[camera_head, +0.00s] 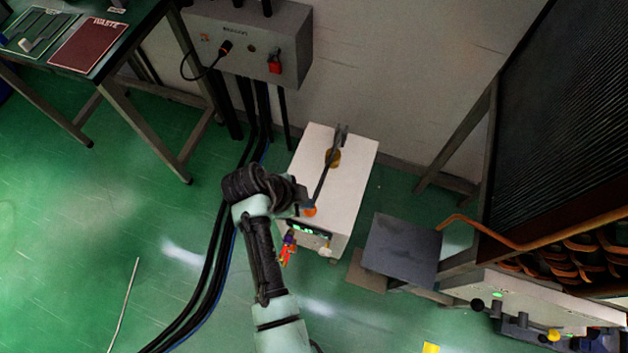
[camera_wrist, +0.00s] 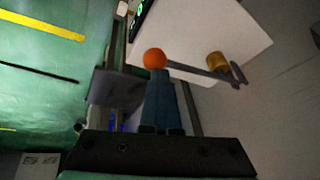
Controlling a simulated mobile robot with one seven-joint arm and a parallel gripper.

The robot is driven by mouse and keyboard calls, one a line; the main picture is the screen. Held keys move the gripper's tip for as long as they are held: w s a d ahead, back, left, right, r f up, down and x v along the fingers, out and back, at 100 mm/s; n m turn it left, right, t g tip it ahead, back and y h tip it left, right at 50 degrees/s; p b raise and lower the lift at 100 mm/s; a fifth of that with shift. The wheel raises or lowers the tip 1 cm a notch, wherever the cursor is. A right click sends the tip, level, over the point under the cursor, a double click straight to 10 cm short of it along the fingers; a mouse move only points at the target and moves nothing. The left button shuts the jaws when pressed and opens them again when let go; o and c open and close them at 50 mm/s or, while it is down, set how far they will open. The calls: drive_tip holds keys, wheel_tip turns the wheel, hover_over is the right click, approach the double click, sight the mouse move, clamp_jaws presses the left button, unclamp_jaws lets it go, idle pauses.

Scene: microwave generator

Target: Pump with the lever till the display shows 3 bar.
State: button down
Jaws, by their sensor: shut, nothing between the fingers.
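A white pump box (camera_head: 345,185) stands on the green floor. A dark lever (camera_head: 321,185) runs along its top from a brass pivot (camera_head: 333,158) to an orange ball knob (camera_head: 309,211). A small display (camera_head: 304,229) with green digits sits on the near end; I cannot read its value. My gripper (camera_head: 298,198) is beside the knob. In the wrist view my shut, empty fingers (camera_wrist: 159,76) end right at the orange knob (camera_wrist: 154,58); I cannot tell whether they touch it. The lever (camera_wrist: 196,71), brass pivot (camera_wrist: 217,63) and part of the display (camera_wrist: 140,9) also show there.
A grey control box (camera_head: 250,45) hangs on the wall behind, with cables running down to the floor. A workbench (camera_head: 100,60) stands at the upper left. A dark plate (camera_head: 402,250) and a large coil rack (camera_head: 560,130) are on the right. The floor at left is mostly free.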

sight(306, 212)
drive_tip(key=shift+s+a+f+b, duration=0.1)
drive_tip(key=shift+s+f+b, duration=0.2)
drive_tip(key=shift+f, duration=0.45)
drive_tip(key=shift+s+f+b, duration=0.15)
drive_tip(key=shift+f+b, duration=0.2)
drive_tip(key=shift+f, duration=0.35)
idle(0.7)
drive_tip(key=shift+w+d+r+p, duration=0.1)
drive_tip(key=shift+w+r+p, duration=0.35)
drive_tip(key=shift+r, duration=0.35)
drive_tip(key=shift+w+d+r+p, duration=0.1)
drive_tip(key=shift+w+r+p, duration=0.1)
drive_tip(key=shift+r+p, duration=0.5)
drive_tip(key=shift+w+r+p, duration=0.35)
drive_tip(key=shift+r+p, duration=0.05)
drive_tip(key=shift+r, duration=0.5)
drive_tip(key=shift+w+d+r+p, duration=0.15)
drive_tip(key=shift+w+r+p, duration=0.3)
drive_tip(key=shift+r, duration=0.4)
drive_tip(key=shift+w+d+r+p, duration=0.2)
drive_tip(key=shift+w+r+p, duration=0.3)
drive_tip(key=shift+r, duration=0.3)
drive_tip(key=shift+w+d+r+p, duration=0.15)
drive_tip(key=shift+w+r+p, duration=0.15)
drive_tip(key=shift+r+p, duration=0.4)
drive_tip(key=shift+r, duration=0.15)
